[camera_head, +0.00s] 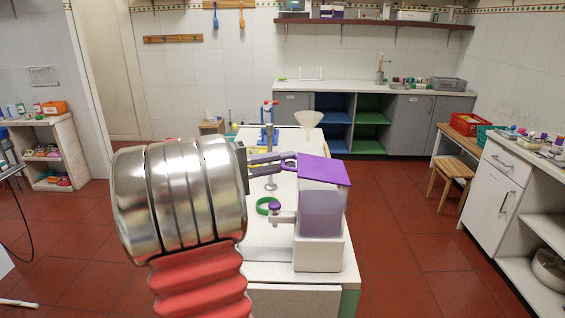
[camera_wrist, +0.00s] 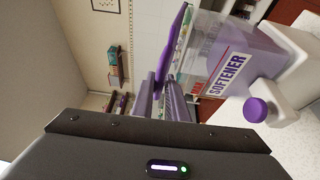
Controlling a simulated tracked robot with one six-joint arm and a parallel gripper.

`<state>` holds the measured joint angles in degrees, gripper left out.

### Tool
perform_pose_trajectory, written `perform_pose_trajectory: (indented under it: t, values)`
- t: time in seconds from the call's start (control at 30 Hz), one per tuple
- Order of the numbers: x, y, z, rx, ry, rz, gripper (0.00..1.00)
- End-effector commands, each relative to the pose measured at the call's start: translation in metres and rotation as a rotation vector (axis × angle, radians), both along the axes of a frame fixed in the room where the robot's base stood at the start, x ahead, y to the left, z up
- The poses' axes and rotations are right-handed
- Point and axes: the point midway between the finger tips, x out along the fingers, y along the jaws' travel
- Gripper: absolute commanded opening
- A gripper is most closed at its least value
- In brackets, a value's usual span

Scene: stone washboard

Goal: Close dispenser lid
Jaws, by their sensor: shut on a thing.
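The dispenser (camera_head: 321,212) is a clear box of pale purple liquid on a white base, standing on the worktop. The wrist view shows its "SOFTENER" label (camera_wrist: 229,74) and purple tap knob (camera_wrist: 256,109). Its flat purple lid (camera_head: 325,171) lies over the top, slightly tilted. In the wrist view the lid (camera_wrist: 174,45) stands at a narrow angle to the box rim, with a gap between. My gripper (camera_head: 291,160) reaches in from the left and is shut on the lid's near-left edge. In the wrist view its purple-grey fingers (camera_wrist: 163,92) meet the lid's end; the exact contact is partly hidden.
A green ring (camera_head: 267,206) lies left of the dispenser on the worktop (camera_head: 265,236). A white funnel (camera_head: 308,119) and a blue-and-red stand (camera_head: 268,118) are behind. A wooden stool (camera_head: 455,167) and white cabinet (camera_head: 497,187) stand right. Red floor is clear between.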

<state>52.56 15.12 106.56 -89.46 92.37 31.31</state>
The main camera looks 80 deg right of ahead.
Motion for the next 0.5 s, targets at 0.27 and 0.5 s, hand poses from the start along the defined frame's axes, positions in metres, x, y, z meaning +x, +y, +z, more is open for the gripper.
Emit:
perform_pose_trajectory:
  t: [0.27, 0.5]
  values:
    - [-0.0001, -0.0001, 0.0012, -0.003, 0.002, 0.0, 0.0]
    - [0.0008, -0.0001, -0.0063, -0.001, 0.004, 0.0, 0.0]
